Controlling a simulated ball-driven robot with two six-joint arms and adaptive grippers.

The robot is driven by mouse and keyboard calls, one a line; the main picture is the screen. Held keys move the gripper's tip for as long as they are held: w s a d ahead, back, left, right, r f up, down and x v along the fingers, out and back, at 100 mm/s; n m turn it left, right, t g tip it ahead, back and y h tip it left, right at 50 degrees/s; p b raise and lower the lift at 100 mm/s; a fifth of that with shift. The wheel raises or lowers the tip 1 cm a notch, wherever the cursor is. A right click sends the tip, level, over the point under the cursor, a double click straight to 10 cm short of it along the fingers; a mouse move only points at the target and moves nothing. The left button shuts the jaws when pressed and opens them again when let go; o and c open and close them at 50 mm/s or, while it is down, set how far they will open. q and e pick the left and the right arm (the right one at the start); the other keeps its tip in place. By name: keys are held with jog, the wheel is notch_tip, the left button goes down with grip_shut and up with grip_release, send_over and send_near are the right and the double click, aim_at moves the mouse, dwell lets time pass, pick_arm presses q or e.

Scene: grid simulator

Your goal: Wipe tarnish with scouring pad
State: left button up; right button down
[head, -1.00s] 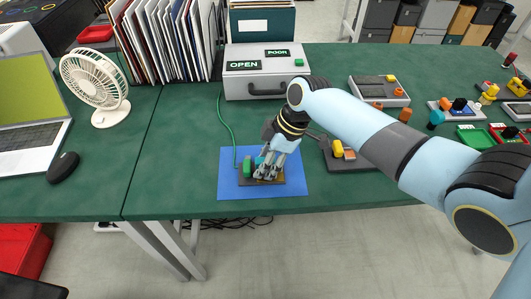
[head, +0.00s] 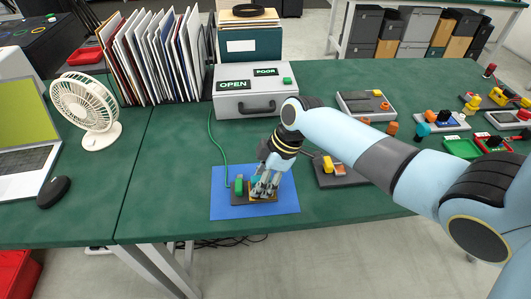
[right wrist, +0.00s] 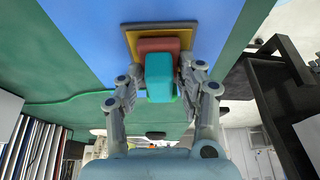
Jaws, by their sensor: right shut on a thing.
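My right gripper (head: 266,190) is low over a dark base with a tan plate (right wrist: 133,38) on the blue mat (head: 285,209). In the right wrist view its fingers (right wrist: 160,85) are shut on a teal block (right wrist: 160,72), which looks like the scouring pad. A reddish-brown patch or block (right wrist: 160,46) lies just beyond it, over the tan plate. I cannot tell whether the pad touches the plate. Tarnish is not clearly visible. A green block (head: 239,186) stands at the left of the base. My left gripper is not in view.
A grey case marked OPEN and POOR (head: 254,96) stands behind the mat, with a green cable (head: 212,140) running toward the base. A dark device with orange parts (head: 339,177) is close on the right. A white fan (head: 87,103) and a laptop (head: 25,140) stand left.

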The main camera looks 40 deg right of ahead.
jog(key=shift+w+a, duration=0.35)
jog(key=shift+a, duration=0.3)
jog(key=shift+s+d+p, duration=0.25)
jog(key=shift+s+d, duration=0.2)
jog(key=shift+d, duration=0.25)
jog(key=shift+s+d+p, duration=0.25)
jog(key=shift+s+d, duration=0.15)
jog(key=shift+d, duration=0.3)
jog(key=shift+w+a, duration=0.5)
jog(key=shift+a, duration=0.25)
jog(key=shift+w+a, duration=0.35)
jog(key=shift+a, duration=0.3)
jog(key=shift+s+d, duration=0.4)
jog(key=shift+d, duration=0.3)
jog(key=shift+s+d+f+p, duration=0.1)
jog(key=shift+s+d+p, duration=0.2)
jog(key=shift+s+d, duration=0.3)
jog(key=shift+w+d, duration=0.1)
notch_tip(320, 180, up, 9)
jog(key=p, duration=0.8)
jog(key=shift+w+p, duration=0.1)
jog(key=shift+p, duration=0.2)
